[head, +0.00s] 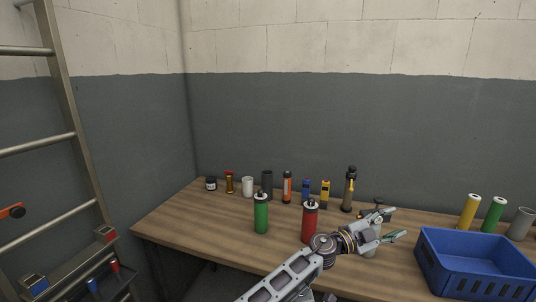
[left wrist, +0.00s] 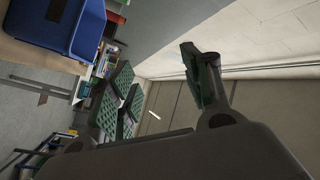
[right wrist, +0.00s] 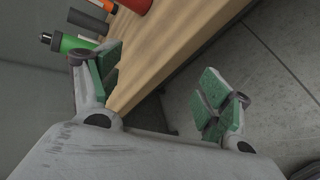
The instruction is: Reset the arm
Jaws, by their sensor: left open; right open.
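My left arm reaches up from the bottom of the head view. Its left gripper (head: 393,224) is open over the right part of the wooden table (head: 190,235), just left of and above the blue crate (head: 450,278). Its spread fingers with green pads also show in the left wrist view (left wrist: 160,90), with nothing between them. My right gripper (right wrist: 160,88) is open and empty in the right wrist view, near the table's front edge. I cannot make out the right gripper in the head view.
A green bottle (head: 261,217) and a red bottle (head: 309,225) stand near the table's front. Several small bottles and cans line the back, such as a white cup (head: 247,186). Yellow (head: 468,212) and green (head: 493,214) cylinders stand behind the crate. A ladder (head: 70,110) is at left.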

